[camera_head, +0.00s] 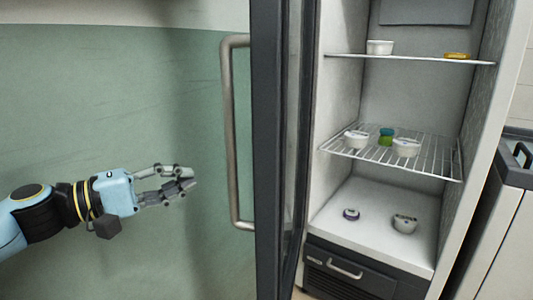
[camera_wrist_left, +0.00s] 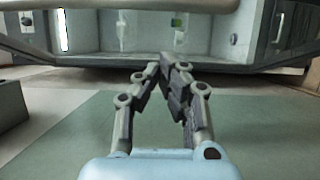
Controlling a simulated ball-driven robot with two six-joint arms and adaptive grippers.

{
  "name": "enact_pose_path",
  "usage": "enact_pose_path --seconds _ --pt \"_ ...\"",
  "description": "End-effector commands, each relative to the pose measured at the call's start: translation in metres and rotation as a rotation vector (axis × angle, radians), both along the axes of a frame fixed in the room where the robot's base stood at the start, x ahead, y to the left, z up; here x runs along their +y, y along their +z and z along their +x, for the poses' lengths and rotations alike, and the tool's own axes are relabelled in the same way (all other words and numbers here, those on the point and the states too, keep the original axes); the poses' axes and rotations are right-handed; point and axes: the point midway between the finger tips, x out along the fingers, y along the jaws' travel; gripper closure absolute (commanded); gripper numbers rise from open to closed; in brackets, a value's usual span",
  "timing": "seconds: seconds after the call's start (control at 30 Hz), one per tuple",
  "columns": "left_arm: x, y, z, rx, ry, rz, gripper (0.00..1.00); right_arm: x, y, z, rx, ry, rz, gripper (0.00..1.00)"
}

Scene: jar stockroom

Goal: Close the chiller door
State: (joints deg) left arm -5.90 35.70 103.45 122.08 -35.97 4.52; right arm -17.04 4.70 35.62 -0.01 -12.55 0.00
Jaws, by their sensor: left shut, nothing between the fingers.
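The chiller door (camera_head: 270,150) stands open in the head view, its dark frame seen near edge-on left of the chiller's opening. Its long metal handle (camera_head: 231,135) runs upright on the door's left side. The chiller (camera_head: 345,105) shows its lit inside to the right of the door. My left gripper (camera_head: 191,179) is shut and empty, left of the handle and apart from it in the picture. Its closed fingers also show in the left wrist view (camera_wrist_left: 168,62). My right gripper is in neither view.
Inside the chiller, a wire shelf (camera_head: 440,165) holds white tubs (camera_head: 406,148) and small green and blue items. An upper shelf (camera_head: 430,60) holds a white tub and a yellow item. A grey-topped unit (camera_head: 515,172) stands at the right. The chiller's bottom has a dark drawer-like front (camera_head: 350,272).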

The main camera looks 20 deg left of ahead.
Motion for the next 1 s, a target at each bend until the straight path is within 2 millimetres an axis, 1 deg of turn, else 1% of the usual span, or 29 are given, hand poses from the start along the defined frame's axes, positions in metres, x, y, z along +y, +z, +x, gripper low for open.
enact_pose_path --seconds 0.03,0.17,0.3,0.6,0.7,0.8,1.0 --pt "0.002 0.006 0.003 -0.005 0.002 0.008 1.0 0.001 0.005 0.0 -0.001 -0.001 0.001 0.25" --pt "-0.007 0.006 0.013 -0.008 0.005 0.002 1.0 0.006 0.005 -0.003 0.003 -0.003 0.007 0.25" --pt "-0.025 0.007 0.032 -0.008 0.006 0.0 1.0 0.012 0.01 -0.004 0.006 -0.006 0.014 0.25" --pt "-0.069 0.006 0.078 -0.005 0.004 0.002 1.0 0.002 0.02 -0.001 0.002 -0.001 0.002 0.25" --pt "-0.086 0.005 0.076 -0.003 0.004 0.003 1.0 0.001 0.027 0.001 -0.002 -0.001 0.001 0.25" --pt "-0.097 0.004 0.076 -0.003 0.005 0.004 1.0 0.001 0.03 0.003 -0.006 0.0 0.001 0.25" --pt "-0.106 0.003 0.076 -0.003 0.005 0.007 1.0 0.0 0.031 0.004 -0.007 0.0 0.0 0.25"
